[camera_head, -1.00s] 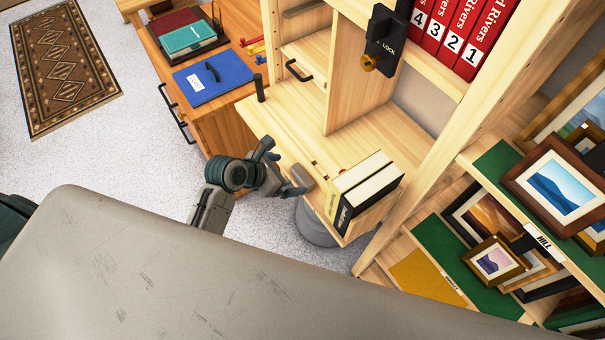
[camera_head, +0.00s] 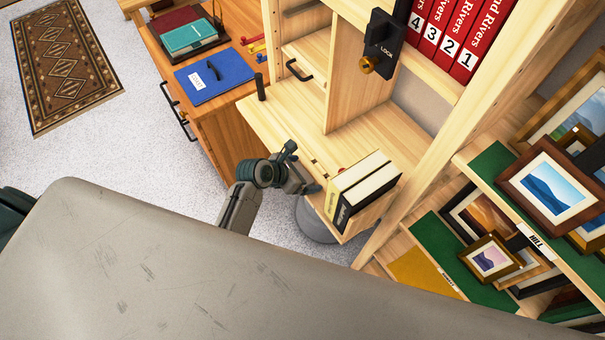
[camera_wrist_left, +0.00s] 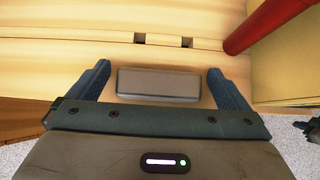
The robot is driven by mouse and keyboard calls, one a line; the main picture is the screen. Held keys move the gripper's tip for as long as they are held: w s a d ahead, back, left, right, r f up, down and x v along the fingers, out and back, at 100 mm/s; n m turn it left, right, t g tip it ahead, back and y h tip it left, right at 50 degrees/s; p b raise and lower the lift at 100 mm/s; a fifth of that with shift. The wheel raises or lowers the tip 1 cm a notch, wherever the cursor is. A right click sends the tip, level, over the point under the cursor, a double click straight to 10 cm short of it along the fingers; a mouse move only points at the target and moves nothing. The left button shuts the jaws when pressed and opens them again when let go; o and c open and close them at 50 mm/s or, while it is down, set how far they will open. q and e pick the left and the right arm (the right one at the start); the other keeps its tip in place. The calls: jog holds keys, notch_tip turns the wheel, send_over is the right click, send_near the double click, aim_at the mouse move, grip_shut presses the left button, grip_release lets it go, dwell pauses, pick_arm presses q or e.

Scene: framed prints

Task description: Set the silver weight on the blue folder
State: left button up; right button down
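The silver weight (camera_wrist_left: 158,85) is a small grey block lying on the pale wooden desk surface. In the left wrist view it sits between the two fingers of my left gripper (camera_wrist_left: 160,84), with a gap on each side. The left gripper is open and low over the wood. In the head view the left gripper (camera_head: 302,170) is at the desk edge beside a book, and hides most or all of the weight. The blue folder (camera_head: 228,73) lies flat on the orange-brown desk at upper left, with a dark pen-like item on it.
A yellow-and-black book block (camera_head: 362,188) stands right of the gripper. A red rod (camera_wrist_left: 268,22) is close by in the wrist view. A short dark post (camera_head: 260,87) rises at the desk's corner. A black tray (camera_head: 190,35) is behind the folder.

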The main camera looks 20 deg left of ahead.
pick_arm(q)
jog(key=c, duration=1.1)
jog(key=shift+c, duration=0.5)
jog(key=shift+r, duration=0.15)
